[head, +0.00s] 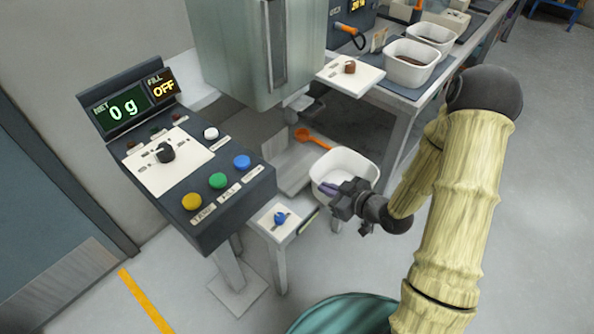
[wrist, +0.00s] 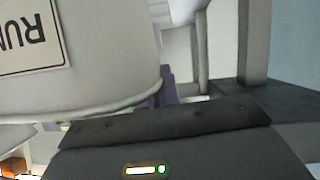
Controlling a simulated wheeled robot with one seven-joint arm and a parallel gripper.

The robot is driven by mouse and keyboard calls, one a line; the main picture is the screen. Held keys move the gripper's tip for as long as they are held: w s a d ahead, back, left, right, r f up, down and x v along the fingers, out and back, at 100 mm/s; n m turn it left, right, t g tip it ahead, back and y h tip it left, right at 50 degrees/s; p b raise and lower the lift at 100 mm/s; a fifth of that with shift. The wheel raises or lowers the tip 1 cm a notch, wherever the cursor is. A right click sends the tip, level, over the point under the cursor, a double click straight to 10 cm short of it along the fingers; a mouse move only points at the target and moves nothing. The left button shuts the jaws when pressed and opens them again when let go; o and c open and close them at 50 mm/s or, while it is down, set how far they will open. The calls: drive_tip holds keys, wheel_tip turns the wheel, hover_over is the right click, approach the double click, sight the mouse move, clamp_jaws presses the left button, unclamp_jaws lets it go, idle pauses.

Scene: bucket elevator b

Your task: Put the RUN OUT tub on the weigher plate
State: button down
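The RUN OUT tub (head: 358,162) is a white, open tub in the middle of the head view, in front of the weigher. In the wrist view its wall (wrist: 95,65) fills the left side, with part of an upside-down "RUN" label. My gripper (head: 328,188) is at the tub's near rim, its purple fingertips (wrist: 162,90) against the rim. It looks shut on the rim, though the far finger is partly hidden. The weigher plate seems to be the grey plate (head: 290,168) left of the tub, partly hidden by the console. The display (head: 122,108) reads NET 0 g.
The button console (head: 215,195) and a small panel with a blue knob (head: 281,218) stand left of the tub. An orange scoop (head: 314,138) lies behind it. The hopper (head: 262,50) overhangs. White tubs with dark contents (head: 408,72) stand on the right bench. Floor at right is clear.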

drive_tip(key=shift+w+a+f, duration=0.1)
drive_tip(key=shift+f, duration=0.15)
drive_tip(key=shift+r+n+g, duration=0.2)
drive_tip(key=shift+n+g, duration=0.1)
drive_tip(key=w+a, duration=1.1)
drive_tip(key=a, duration=0.3)
drive_tip(key=shift+w, duration=0.3)
drive_tip(key=shift+d+f+y+b, duration=0.1)
drive_tip(key=shift+f+y+b, duration=0.25)
drive_tip(key=shift+f, duration=1.35)
